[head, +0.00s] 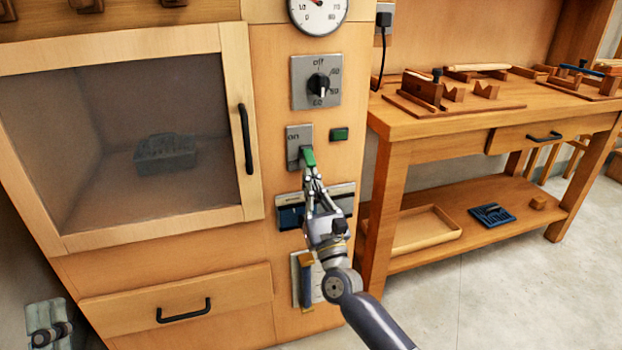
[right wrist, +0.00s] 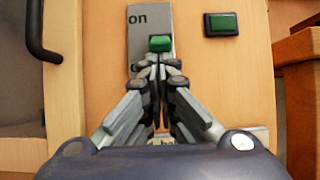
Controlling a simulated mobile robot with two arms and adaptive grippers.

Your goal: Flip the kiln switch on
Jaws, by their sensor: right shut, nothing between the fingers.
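The kiln switch is a grey plate (head: 293,133) marked "on" with a green-tipped lever (head: 309,157) on the kiln's wooden front. In the right wrist view the plate (right wrist: 148,20) and green tip (right wrist: 160,43) show just past the fingers. My right gripper (head: 310,174) is shut and empty, with its fingertips (right wrist: 160,66) right at the lower side of the green tip. I cannot tell whether they touch it. The lower part of the plate is hidden behind the fingers. My left gripper is not in view.
A green rectangle in a dark frame (head: 339,134) sits right of the switch, and a dial knob (head: 318,85) above it. The kiln door (head: 232,125) with its black handle (head: 246,140) is to the left. A wooden workbench (head: 440,125) stands close on the right.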

